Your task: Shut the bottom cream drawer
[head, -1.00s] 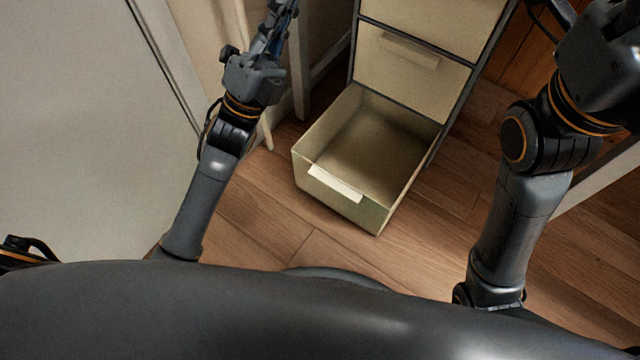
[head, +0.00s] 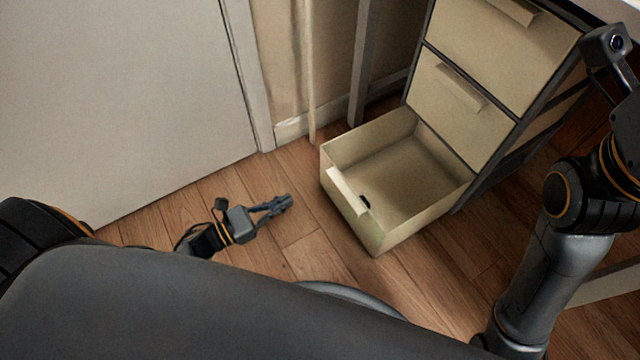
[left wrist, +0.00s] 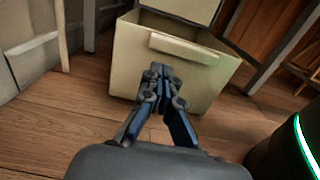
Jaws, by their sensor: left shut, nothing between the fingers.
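The bottom cream drawer (head: 352,222) is pulled far out of the drawer unit, low over the wooden floor. It looks empty apart from a small dark spot inside near its front. Its pale handle (head: 347,190) runs along the front panel. My left gripper (head: 286,203) is shut and empty, to the left of the drawer front and apart from it in the head view. In the left wrist view the shut fingertips (left wrist: 158,72) point at the drawer front (left wrist: 128,62), just below its handle (left wrist: 184,48). My right gripper is not clearly seen; only my right arm shows.
The drawer unit's closed middle drawer (head: 455,110) and upper drawer (head: 500,45) are above the open one. A white door or panel (head: 110,90) stands at left. A table leg (head: 362,65) is beside the unit. Wooden floor (head: 300,255) is clear before the drawer.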

